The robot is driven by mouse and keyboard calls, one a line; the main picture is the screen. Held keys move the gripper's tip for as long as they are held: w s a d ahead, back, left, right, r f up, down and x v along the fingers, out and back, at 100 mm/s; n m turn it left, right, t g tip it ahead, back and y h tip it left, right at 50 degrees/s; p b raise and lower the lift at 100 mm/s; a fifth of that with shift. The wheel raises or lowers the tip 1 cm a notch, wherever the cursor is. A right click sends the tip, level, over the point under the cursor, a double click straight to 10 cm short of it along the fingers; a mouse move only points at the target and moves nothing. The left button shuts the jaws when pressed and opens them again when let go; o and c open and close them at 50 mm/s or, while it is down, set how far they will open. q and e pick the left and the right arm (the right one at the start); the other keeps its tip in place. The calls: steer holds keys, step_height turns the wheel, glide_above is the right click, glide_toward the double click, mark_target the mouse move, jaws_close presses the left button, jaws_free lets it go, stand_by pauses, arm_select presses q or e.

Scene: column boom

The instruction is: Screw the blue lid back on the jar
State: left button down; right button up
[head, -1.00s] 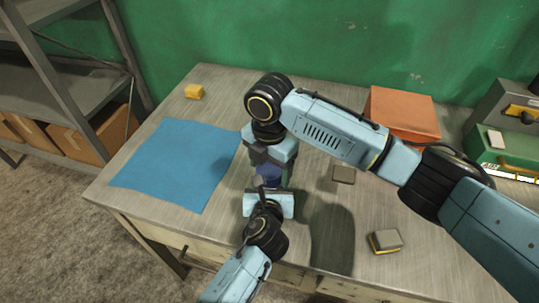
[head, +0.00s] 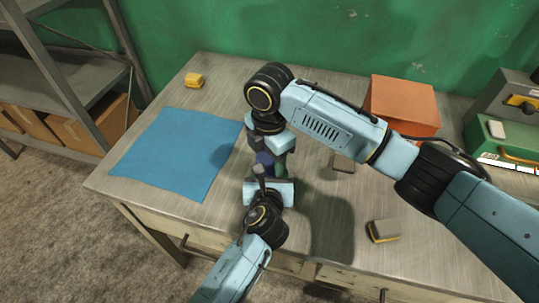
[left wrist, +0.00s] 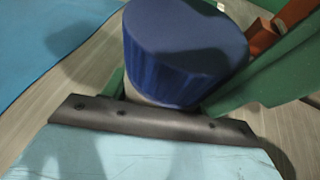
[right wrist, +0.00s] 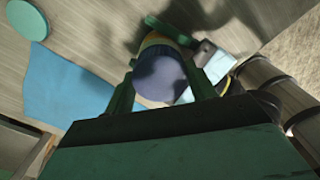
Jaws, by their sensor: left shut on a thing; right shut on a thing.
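The blue lid (head: 264,160) shows between my two grippers in the head view, near the table's front. In the left wrist view the lid (left wrist: 185,50) sits level over the jar (left wrist: 145,98), of which only a pale strip shows. My left gripper (head: 268,178) is shut on the jar from the front side. My right gripper (head: 268,148) comes from above; in the right wrist view its green fingers (right wrist: 163,90) stand on either side of the lid (right wrist: 160,75) and are shut on it. Whether the threads have caught cannot be seen.
A blue cloth (head: 175,150) lies left on the table. A yellow block (head: 194,80), a small grey block (head: 343,164) and a grey-yellow block (head: 384,230) lie around. An orange box (head: 402,105) and green case (head: 505,140) stand right. A green disc (right wrist: 27,20) shows in the right wrist view.

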steer(key=m, duration=0.3)
steer(key=shift+m, duration=0.3)
steer(key=o, duration=1.1)
steer(key=shift+r, duration=2.25)
steer(key=shift+c, duration=0.6)
